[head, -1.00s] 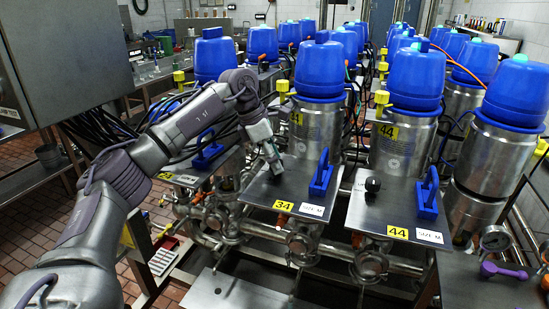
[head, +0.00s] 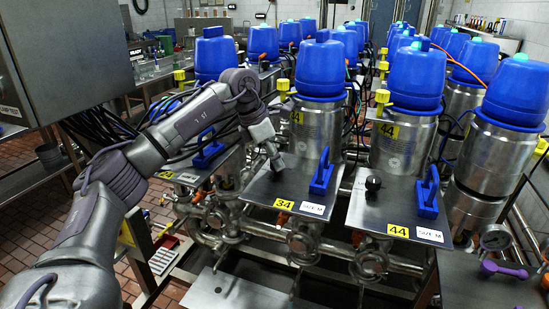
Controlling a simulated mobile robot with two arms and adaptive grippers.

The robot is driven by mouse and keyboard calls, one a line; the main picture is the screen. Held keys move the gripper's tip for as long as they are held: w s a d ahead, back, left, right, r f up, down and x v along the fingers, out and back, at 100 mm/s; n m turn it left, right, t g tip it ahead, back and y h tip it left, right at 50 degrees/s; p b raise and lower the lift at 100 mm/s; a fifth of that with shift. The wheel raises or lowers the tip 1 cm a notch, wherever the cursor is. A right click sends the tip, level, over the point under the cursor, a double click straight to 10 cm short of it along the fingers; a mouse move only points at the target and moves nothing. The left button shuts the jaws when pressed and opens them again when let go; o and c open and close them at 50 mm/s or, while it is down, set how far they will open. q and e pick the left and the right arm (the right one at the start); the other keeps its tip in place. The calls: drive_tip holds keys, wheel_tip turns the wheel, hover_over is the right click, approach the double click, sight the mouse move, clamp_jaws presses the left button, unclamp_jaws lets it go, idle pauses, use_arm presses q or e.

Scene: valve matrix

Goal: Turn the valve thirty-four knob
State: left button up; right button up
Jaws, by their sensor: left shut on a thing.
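The valve thirty-four plate (head: 262,189) is a metal panel with a yellow 34 label (head: 283,205) at its front edge and a blue handle (head: 321,174) at its right. My left gripper (head: 276,162) reaches down over the back left of this plate. It is shut on the valve thirty-four knob, which the fingers hide almost entirely. The blue-topped valve thirty-four body (head: 317,115) stands upright just behind the plate. My right gripper is out of view.
To the right, the valve 44 plate (head: 362,208) carries a black knob (head: 373,183) and a blue handle (head: 427,193). Another blue handle (head: 208,147) stands on a plate to the left. Pipes run below the plates. Cables hang behind my left arm.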

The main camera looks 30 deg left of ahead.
use_arm(q)
drive_tip(key=n, duration=0.2)
drive_tip(key=n+y, duration=0.1)
drive_tip(key=n, duration=0.1)
drive_tip(key=shift+d+f+t+y, duration=0.1)
drive_tip(key=shift+d+t+y, duration=0.05)
drive_tip(key=shift+t+y, duration=0.2)
drive_tip(key=shift+n+y+b, duration=0.4)
drive_tip(key=shift+n+y, duration=0.15)
drive_tip(key=shift+n, duration=1.55)
drive_tip(key=o, duration=1.1)
drive_tip(key=shift+o, duration=0.2)
drive_tip(key=v, duration=1.2)
drive_tip(key=shift+d, duration=0.2)
drive_tip(key=shift+s, duration=0.1)
